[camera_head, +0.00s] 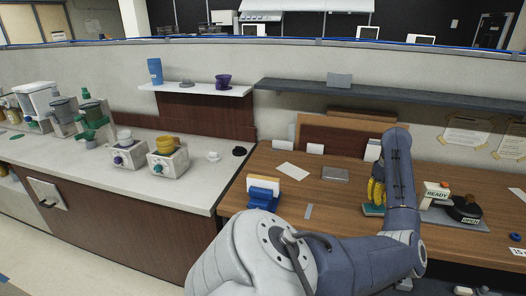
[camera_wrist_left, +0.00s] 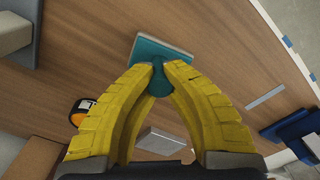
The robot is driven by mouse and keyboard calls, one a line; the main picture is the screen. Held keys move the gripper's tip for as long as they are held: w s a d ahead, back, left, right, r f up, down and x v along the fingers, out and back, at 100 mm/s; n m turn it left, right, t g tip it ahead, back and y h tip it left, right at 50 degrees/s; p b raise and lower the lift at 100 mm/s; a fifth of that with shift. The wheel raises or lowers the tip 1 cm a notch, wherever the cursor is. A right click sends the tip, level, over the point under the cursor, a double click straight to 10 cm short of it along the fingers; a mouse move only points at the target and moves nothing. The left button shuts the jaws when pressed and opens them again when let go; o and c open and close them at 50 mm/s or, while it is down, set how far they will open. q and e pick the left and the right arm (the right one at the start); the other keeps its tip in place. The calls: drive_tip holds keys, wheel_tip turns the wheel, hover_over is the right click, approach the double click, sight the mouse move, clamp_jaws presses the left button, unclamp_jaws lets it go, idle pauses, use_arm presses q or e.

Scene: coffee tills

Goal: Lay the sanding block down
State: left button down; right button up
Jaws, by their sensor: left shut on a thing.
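The sanding block is a flat teal plate with a round teal knob, seen low over the wooden counter in the head view (camera_head: 373,211) and at the upper middle of the left wrist view (camera_wrist_left: 170,48). My left gripper, with yellow ribbed fingers (camera_head: 376,192), points down over it. In the left wrist view the fingertips (camera_wrist_left: 158,70) are closed on the knob, with the plate beyond them. I cannot tell whether the plate touches the counter top (camera_head: 330,226). My right gripper is not in view.
A blue holder with cards (camera_head: 263,191) stands left, near a grey strip (camera_head: 308,212). A grey flat box (camera_head: 335,174) lies behind. Bare wood lies left of the block.

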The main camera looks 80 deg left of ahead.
use_arm(q)
drive_tip(key=shift+f, duration=0.55)
drive_tip(key=c, duration=1.5)
unclamp_jaws()
drive_tip(key=shift+r, duration=6)
drive_tip(key=shift+s, duration=0.1)
